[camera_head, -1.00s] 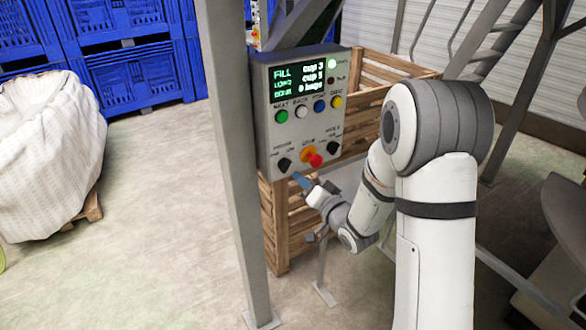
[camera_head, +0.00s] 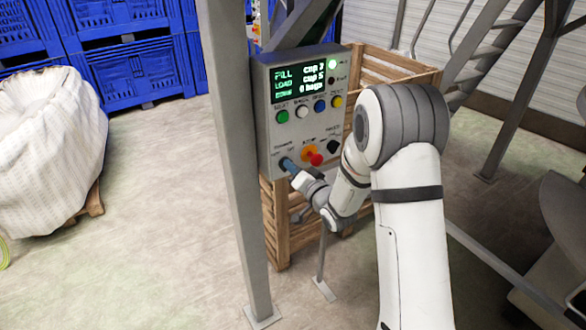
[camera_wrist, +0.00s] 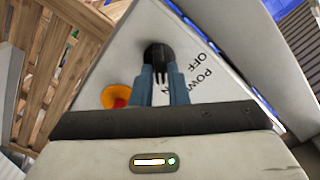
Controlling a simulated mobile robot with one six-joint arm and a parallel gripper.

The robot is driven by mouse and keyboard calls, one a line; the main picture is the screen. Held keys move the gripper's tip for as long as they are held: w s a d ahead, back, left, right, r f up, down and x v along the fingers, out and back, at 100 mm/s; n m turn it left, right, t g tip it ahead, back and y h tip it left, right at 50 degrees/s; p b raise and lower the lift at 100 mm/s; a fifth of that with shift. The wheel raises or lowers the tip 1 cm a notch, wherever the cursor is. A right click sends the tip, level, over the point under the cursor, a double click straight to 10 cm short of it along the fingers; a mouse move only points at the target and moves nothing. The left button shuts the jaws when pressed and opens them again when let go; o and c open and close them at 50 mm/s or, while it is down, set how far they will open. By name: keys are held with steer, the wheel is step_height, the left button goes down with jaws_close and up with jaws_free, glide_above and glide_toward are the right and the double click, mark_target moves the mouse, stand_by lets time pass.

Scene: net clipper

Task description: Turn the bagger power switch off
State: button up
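The bagger control box (camera_head: 272,75) is a grey panel with a lit screen. Its power switch is a black knob (camera_wrist: 158,52) at the panel's lower left, with the words POWER and OFF beside it in the wrist view. My gripper (camera_wrist: 159,70) is at this knob, its two blue fingers apart, with the knob's dark front between or just ahead of their tips. I cannot tell whether they touch it. In the head view my gripper (camera_head: 285,163) covers most of the knob. The knob's pointer direction is not clear.
A red stop button on a yellow base (camera_head: 312,156) sits close right of the knob, also in the wrist view (camera_wrist: 117,96). Another black knob (camera_head: 334,147) is farther right. A grey post (camera_head: 235,150) stands left of the box. A wooden crate (camera_head: 276,225) is behind and below.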

jaws_close()
steer(key=shift+f+n+b, duration=0.2)
steer(key=shift+n+b, duration=0.2)
steer(key=shift+b, duration=0.5)
steer(key=n+b, duration=0.5)
steer(key=b, duration=0.3)
steer(key=n+b, duration=0.6)
steer(key=b, duration=0.3)
steer(key=a+n+b, duration=0.1)
steer(key=n+b, duration=0.5)
steer(key=b, duration=0.3)
steer(key=shift+s+r, duration=0.2)
steer(key=shift+s, duration=0.1)
